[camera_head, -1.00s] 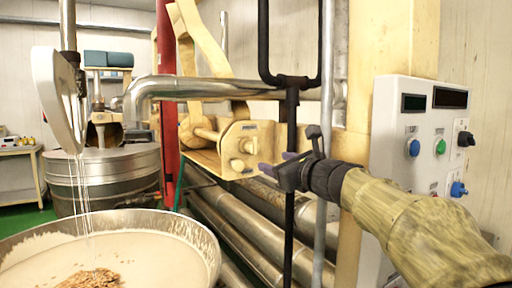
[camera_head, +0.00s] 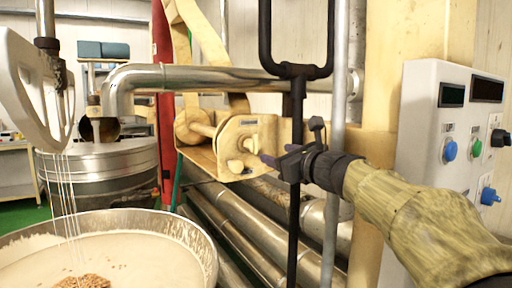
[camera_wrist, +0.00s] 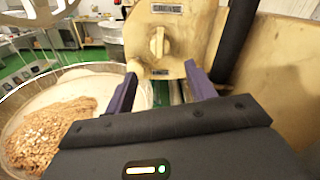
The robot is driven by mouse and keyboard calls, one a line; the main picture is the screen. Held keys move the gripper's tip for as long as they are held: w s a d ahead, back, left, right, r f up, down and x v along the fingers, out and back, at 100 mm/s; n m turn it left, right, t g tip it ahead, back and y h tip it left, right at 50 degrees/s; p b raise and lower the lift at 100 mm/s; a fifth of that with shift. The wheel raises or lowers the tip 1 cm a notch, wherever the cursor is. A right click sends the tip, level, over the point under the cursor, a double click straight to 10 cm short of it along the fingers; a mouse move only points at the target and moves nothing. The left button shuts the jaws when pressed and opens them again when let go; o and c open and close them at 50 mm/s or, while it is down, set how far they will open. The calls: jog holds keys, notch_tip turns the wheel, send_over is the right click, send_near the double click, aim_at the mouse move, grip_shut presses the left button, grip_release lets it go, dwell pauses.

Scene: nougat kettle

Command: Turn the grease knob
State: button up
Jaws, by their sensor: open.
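A cream-coloured box (camera_head: 262,130) with small knobs on its face stands in the middle of the head view. One knob (camera_head: 251,145) is higher, and a second knob (camera_head: 236,166) sits lower left. My gripper (camera_head: 274,155) is just right of the box face. In the wrist view its purple fingers (camera_wrist: 161,73) are apart and empty, with the knob beyond their tips, not between them.
A black upright bar (camera_head: 294,115) and a grey pole (camera_head: 335,150) stand close to my gripper. A large pan (camera_head: 205,240) of pale mix is at lower left. A control panel (camera_head: 420,150) with buttons is at right. Metal pipes (camera_head: 240,220) run below.

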aim_at(256, 147)
jog(key=p+x, duration=0.3)
jog(key=x, duration=0.9)
jog(key=shift+c, duration=0.4)
jog(key=shift+s, duration=0.1)
jog(key=c, duration=0.9)
